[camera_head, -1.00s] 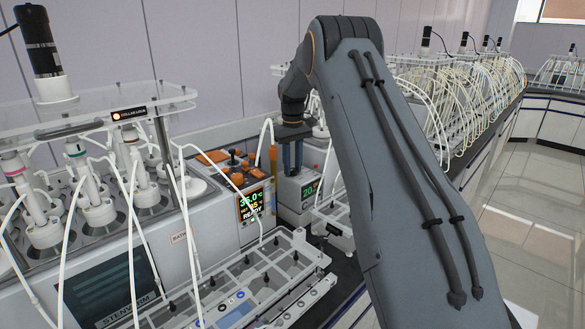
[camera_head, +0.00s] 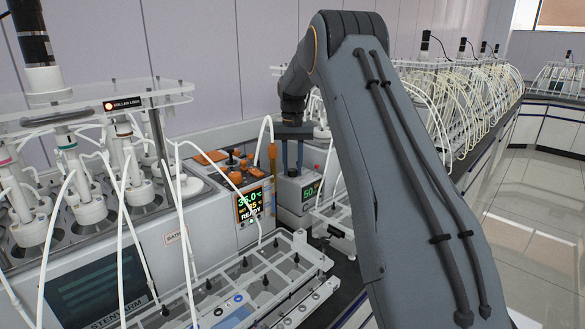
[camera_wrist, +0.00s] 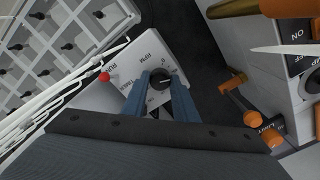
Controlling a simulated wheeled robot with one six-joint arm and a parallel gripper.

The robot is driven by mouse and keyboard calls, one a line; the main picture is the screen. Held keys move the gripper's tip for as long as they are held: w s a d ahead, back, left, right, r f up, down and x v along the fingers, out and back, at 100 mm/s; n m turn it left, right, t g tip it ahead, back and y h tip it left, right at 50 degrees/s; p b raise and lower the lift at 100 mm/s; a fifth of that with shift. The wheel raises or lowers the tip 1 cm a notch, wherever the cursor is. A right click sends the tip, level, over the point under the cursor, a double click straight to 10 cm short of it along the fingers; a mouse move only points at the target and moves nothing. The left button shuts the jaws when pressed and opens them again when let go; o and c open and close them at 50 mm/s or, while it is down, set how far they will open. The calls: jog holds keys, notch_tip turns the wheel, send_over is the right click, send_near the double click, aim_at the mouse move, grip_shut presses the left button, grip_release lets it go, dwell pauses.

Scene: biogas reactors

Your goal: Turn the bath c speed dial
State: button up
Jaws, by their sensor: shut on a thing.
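The speed dial (camera_wrist: 160,77) is a round black knob with a white pointer line, on top of a pale control box (camera_wrist: 122,66). My gripper (camera_wrist: 161,86) has its two blue fingers on either side of the dial, shut on it. In the head view the box (camera_head: 296,194) stands behind the arm, with a green display reading about 50. My gripper (camera_head: 292,158) comes down on the box from above. A red button (camera_wrist: 104,77) sits on the box beside the dial.
A heating bath unit (camera_head: 248,205) with orange parts and a lit display reading READY stands left of the box. A clear-topped rack (camera_head: 262,285) lies in front. White tubes hang around. The floor at the right is clear.

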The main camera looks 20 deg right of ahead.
aim_at(294, 170)
jog(key=shift+r, duration=0.1)
dwell(0.3)
jog(key=o, duration=1.1)
jog(key=shift+c, duration=0.2)
jog(key=shift+d+r+b, duration=0.1)
jog(key=shift+r+b, duration=1.25)
jog(key=shift+r, duration=2.55)
